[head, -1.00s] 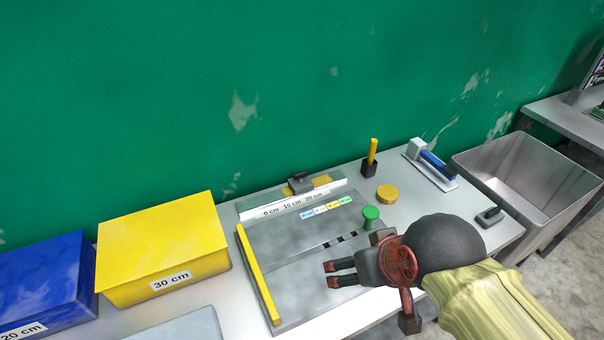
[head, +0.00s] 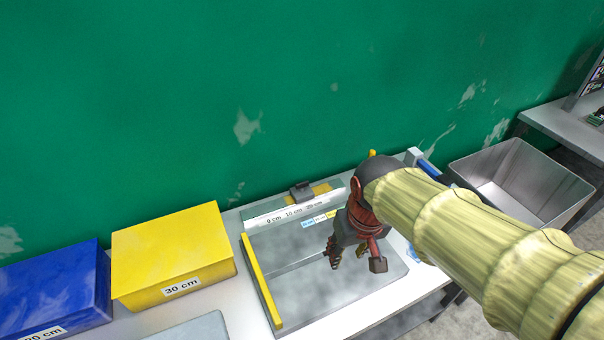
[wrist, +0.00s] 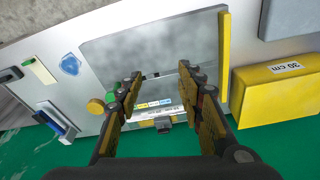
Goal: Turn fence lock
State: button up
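The grey board (head: 290,270) lies on the bench, with a yellow fence bar (head: 262,280) along its left side; both show in the wrist view, the board (wrist: 120,45) and the bar (wrist: 223,60). A dark block (head: 302,190) sits on the rail at the board's back, above a ruler strip marked 0, 10 and 20 cm. A green knob (wrist: 112,97) shows beside my left finger in the wrist view; my arm hides it in the head view. I cannot tell which part is the fence lock. My gripper (wrist: 160,80) is open and empty above the board; its fingers point down in the head view (head: 335,255).
A yellow 30 cm box (head: 175,250) and a blue 20 cm box (head: 55,290) stand at the left. A metal bin (head: 520,185) is at the right. A yellow disc (wrist: 95,106) and a blue-handled tool (wrist: 52,118) lie beside the board. A green wall stands behind.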

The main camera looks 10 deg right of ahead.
jog(key=shift+g, duration=0.8)
jog(key=w+p, duration=0.1)
jog(key=w, duration=0.2)
jog(key=w+p, duration=0.2)
jog(key=w, duration=0.1)
jog(key=w+r+p, duration=0.1)
jog(key=w, duration=0.1)
jog(key=shift+w+p, duration=0.3)
jog(key=shift+w, duration=0.1)
jog(key=shift+c, duration=0.7)
jog(key=m+p, duration=1.2)
jog(key=m, duration=0.1)
send_over(302, 182)
jog(key=shift+g, duration=0.3)
notch_tip(302, 182, down, 14)
jog(key=shift+w+f, duration=0.1)
jog(key=shift+f, duration=0.15)
jog(key=shift+r+m, duration=0.1)
jog(key=shift+m, duration=0.9)
jog(key=shift+f+m, duration=0.25)
jog(key=shift+m, duration=0.05)
notch_tip(302, 182, down, 7)
jog(key=shift+f+p, duration=0.15)
jog(key=shift+p, duration=0.6)
jog(key=shift+c, duration=0.8)
